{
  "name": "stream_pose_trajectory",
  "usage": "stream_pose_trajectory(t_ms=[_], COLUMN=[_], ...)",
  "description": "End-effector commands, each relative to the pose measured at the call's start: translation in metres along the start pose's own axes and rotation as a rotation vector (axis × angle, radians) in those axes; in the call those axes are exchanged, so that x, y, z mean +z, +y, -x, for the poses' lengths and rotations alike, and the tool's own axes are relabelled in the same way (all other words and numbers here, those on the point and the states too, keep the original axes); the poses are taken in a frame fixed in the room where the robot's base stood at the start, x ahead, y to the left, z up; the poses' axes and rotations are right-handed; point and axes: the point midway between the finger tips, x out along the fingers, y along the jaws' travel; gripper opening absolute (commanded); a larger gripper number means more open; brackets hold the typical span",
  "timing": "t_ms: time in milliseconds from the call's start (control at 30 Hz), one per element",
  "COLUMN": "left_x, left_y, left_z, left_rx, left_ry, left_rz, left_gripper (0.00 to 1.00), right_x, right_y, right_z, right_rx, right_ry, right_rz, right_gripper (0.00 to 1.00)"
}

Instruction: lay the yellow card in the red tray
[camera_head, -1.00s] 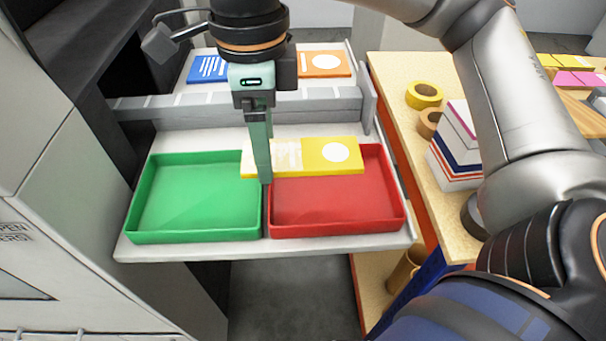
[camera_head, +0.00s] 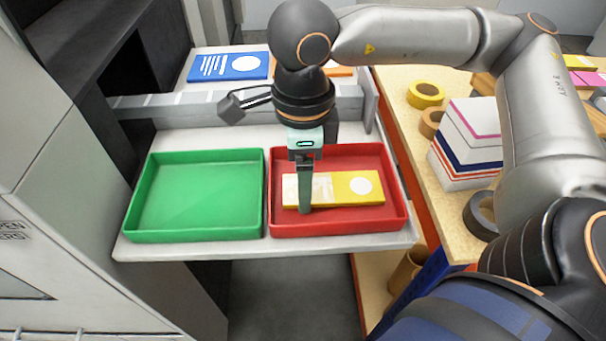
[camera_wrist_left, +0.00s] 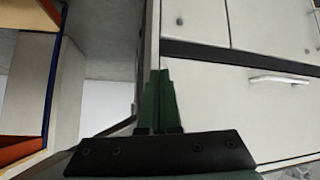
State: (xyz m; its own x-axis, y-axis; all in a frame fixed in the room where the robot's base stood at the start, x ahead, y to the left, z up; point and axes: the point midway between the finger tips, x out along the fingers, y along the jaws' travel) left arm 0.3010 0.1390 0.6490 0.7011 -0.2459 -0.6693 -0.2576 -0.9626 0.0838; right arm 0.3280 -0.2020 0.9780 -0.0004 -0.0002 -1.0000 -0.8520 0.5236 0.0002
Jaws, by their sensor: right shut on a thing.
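The yellow card (camera_head: 359,188), with a white circle and a pale printed end, is inside the outline of the red tray (camera_head: 337,228). It looks level and at or just above the tray floor; I cannot tell whether it touches. My right gripper (camera_head: 305,207) points down over the tray and is shut on the card's left part, hiding a strip of it. My left gripper (camera_wrist_left: 160,100) shows only in the left wrist view, its green fingers together with nothing between them.
A green tray (camera_head: 197,232) stands empty to the left of the red one on the same pale shelf. Behind a grey rail lie a blue card (camera_head: 229,66) and a partly hidden orange card. A bench at right holds tape rolls (camera_head: 426,94) and a stack of boxes (camera_head: 465,145).

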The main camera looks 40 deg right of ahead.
Motion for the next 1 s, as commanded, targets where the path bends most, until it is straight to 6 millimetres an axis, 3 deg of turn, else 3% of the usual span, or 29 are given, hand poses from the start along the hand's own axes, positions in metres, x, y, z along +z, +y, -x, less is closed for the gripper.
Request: stream_pose_trajectory(t_ms=[67,100,300,667,1000], left_x=[0.004,0.002,0.0,-0.005,-0.004], left_y=[0.0,0.0,0.001,0.001,-0.002], left_z=[-0.004,-0.002,-0.002,0.002,0.003], left_rx=[0.001,0.002,0.003,0.002,-0.006], left_ry=[0.0,-0.001,0.002,0.005,0.005], left_rz=[0.0,-0.001,-0.001,-0.001,-0.001], left_gripper=[0.0,0.0,0.0,0.0,0.0], right_x=[0.0,0.0,0.0,0.0,0.001], right_y=[0.0,0.0,0.0,0.0,0.0], right_z=[-0.005,-0.003,-0.002,0.004,0.072], right_rx=[0.001,0.0,0.0,-0.001,-0.003], right_ry=[0.0,0.0,0.0,-0.001,-0.004], right_rz=[0.0,0.0,0.0,0.0,0.001], right_gripper=[0.21,0.77,0.99,1.0,1.0])
